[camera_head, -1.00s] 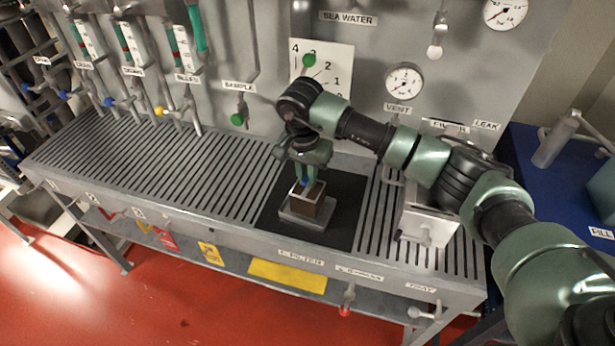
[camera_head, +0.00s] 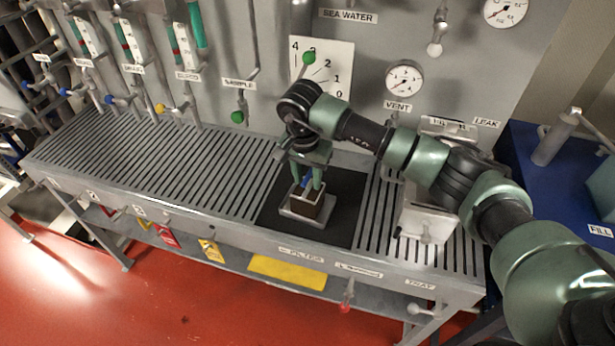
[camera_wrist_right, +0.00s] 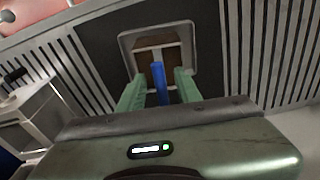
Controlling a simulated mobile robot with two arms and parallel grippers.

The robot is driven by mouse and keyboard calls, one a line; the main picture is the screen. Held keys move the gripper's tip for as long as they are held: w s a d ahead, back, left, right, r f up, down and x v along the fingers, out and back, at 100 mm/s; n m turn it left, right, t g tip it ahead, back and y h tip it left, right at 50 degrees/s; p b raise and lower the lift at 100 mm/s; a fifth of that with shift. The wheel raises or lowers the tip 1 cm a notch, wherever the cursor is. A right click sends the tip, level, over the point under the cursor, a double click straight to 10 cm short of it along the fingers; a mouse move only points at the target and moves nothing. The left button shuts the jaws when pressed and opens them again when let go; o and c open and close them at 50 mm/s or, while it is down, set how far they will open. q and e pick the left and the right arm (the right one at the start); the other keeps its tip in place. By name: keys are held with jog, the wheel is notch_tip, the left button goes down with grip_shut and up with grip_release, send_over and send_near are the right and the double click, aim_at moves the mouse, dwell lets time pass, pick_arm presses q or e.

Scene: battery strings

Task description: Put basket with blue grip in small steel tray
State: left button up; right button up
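The brown basket (camera_head: 309,203) with a white rim stands upright in the small steel tray (camera_head: 296,214). Its blue grip (camera_head: 307,183) points up between the fingers of my right gripper (camera_head: 311,182). In the right wrist view the blue grip (camera_wrist_right: 159,82) shows with a gap on each side between the fingers of the right gripper (camera_wrist_right: 160,78), so it is open. That view also shows the basket (camera_wrist_right: 160,55) inside the tray's rim (camera_wrist_right: 126,45). My left gripper is in neither view.
The tray sits on a black mat (camera_head: 345,205) on the slotted steel bench (camera_head: 180,165). A steel box (camera_head: 428,222) stands to the right of the mat. A panel with gauges and valves rises behind. The left part of the bench is clear.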

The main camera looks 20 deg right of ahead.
notch_tip(320, 180, up, 12)
jog(key=s+a+b, duration=0.1)
jog(key=b, duration=0.2)
jog(key=shift+f, duration=0.15)
